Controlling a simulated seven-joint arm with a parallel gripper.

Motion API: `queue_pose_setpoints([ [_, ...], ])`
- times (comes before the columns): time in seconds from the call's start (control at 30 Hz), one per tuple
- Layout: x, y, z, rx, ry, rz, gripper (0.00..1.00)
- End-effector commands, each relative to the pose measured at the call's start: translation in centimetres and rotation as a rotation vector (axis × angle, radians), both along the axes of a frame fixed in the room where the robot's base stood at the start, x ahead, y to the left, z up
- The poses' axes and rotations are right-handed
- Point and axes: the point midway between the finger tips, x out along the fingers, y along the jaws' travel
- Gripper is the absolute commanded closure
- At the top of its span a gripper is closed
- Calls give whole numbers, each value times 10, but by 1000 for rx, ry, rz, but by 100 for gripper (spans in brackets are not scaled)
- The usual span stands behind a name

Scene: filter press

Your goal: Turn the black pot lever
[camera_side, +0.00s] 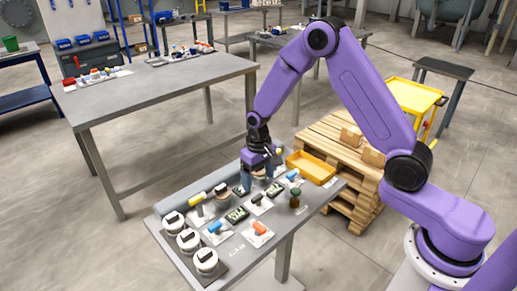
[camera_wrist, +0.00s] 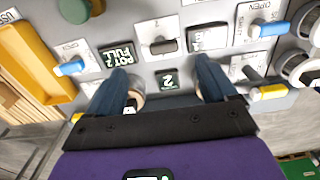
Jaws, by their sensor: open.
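A black lever (camera_wrist: 162,46) sits on a white plate between two dark signs in the wrist view, one reading POT 2 FULL (camera_wrist: 118,54). It appears to be the small dark lever (camera_side: 259,201) on the grey bench panel in the side view. My gripper (camera_side: 257,182) points down above the panel, near and behind this lever. In the wrist view my gripper (camera_wrist: 164,82) is open, its two blue-grey fingers wide apart. Only a small dark sign marked 2 (camera_wrist: 168,80) shows between them. The lever lies beyond the fingertips, apparently untouched. A round pale part is partly hidden by the left finger.
Orange (camera_side: 259,228) and blue (camera_side: 215,227) levers stand close by on the panel. A green knob (camera_side: 295,198) and a yellow tray (camera_side: 311,168) are to the right. Several round white dials with black handles (camera_side: 187,239) line the left end.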

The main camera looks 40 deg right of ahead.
Motion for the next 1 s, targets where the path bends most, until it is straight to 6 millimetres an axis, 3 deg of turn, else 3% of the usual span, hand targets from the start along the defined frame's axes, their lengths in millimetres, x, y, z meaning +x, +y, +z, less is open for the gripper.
queue_pose_setpoints([
  [0.3,1,1,67,1,-7,0,15],
  [0.5,1,1,96,1,-3,0,15],
  [0.7,0,0,108,0,0,0,15],
  [1.0,0,0,109,0,0,0,15],
])
